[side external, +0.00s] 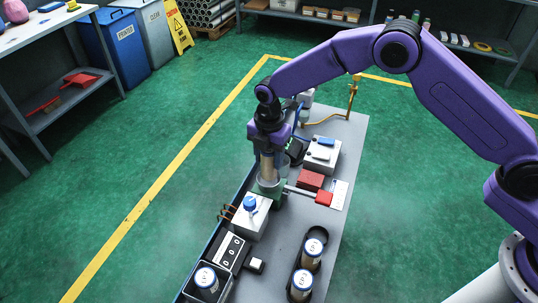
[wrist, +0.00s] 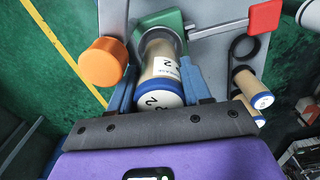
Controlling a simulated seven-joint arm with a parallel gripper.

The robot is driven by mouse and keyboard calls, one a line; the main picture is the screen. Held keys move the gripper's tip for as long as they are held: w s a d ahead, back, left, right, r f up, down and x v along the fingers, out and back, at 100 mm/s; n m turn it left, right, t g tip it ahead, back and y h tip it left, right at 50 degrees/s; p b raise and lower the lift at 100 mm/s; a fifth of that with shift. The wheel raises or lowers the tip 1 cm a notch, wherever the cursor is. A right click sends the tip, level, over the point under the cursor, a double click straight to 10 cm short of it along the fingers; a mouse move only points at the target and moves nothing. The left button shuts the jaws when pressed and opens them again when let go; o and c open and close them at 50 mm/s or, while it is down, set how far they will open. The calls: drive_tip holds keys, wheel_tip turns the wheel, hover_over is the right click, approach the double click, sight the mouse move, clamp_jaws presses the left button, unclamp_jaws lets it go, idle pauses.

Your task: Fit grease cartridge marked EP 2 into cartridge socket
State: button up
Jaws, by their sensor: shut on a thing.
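The held cartridge (wrist: 163,72) is a tan cylinder with a white end cap rimmed in blue; a "2" shows on its side and cap. It also shows upright in the side view (side external: 267,168). My gripper (wrist: 157,84) is shut on it, with one blue finger on each side; in the side view my gripper (side external: 268,150) points down. The green socket (side external: 267,189) is directly under the cartridge and also shows in the wrist view (wrist: 144,22). The cartridge's far end is at the socket's mouth; how deep it sits I cannot tell.
A red-handled lever (side external: 323,198) extends right from the socket. An orange knob (wrist: 103,62) is left of the cartridge in the wrist view. Other cartridges (side external: 312,250) stand in a black rack with one empty ring (side external: 318,233). Another cartridge (side external: 206,279) stands in a front-left box.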

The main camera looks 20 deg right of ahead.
drive_tip(key=shift+f, duration=1.45)
drive_tip(key=o, duration=1.2)
drive_tip(key=shift+f, duration=0.1)
drive_tip(key=shift+r, duration=3.55)
